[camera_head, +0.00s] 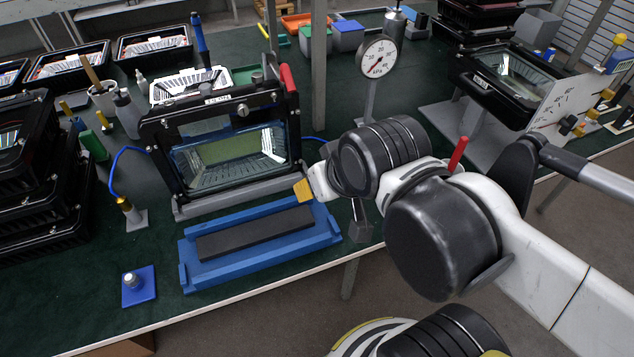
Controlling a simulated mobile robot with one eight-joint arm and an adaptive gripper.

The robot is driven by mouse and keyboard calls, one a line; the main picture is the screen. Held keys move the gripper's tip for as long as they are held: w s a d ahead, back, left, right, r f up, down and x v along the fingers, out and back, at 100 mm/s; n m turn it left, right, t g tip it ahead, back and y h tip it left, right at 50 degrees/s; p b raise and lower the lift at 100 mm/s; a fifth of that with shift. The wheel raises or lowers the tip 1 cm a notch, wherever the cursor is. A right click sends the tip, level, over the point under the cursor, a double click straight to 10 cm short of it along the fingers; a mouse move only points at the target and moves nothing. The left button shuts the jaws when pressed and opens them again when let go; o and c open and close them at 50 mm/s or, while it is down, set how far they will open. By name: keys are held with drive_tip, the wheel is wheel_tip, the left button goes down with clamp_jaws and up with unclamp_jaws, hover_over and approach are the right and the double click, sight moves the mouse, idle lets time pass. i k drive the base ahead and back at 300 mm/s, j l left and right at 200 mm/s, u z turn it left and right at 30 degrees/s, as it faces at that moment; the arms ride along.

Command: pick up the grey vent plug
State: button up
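A small grey plug (131,281) stands upright on a blue square plate (143,291) near the table's front left edge. I take it for the grey vent plug. My arm reaches in from the right. A dark grey piece below its wrist looks like my gripper (360,229), near the table's front edge. It is well to the right of the plug and apart from it. The wrist hides much of it, and its fingers are too unclear to tell open from shut.
A blue cradle with a dark pad (255,240) lies between the plug and my arm. Behind it stands a floodlight housing (230,155) in a frame. A grey post with a brass top (128,212) and blue cord stands behind the plug. Stacked housings (40,200) fill the left.

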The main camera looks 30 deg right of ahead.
sight(129, 279)
drive_tip(key=j+u, duration=0.1)
drive_tip(key=u, duration=1.25)
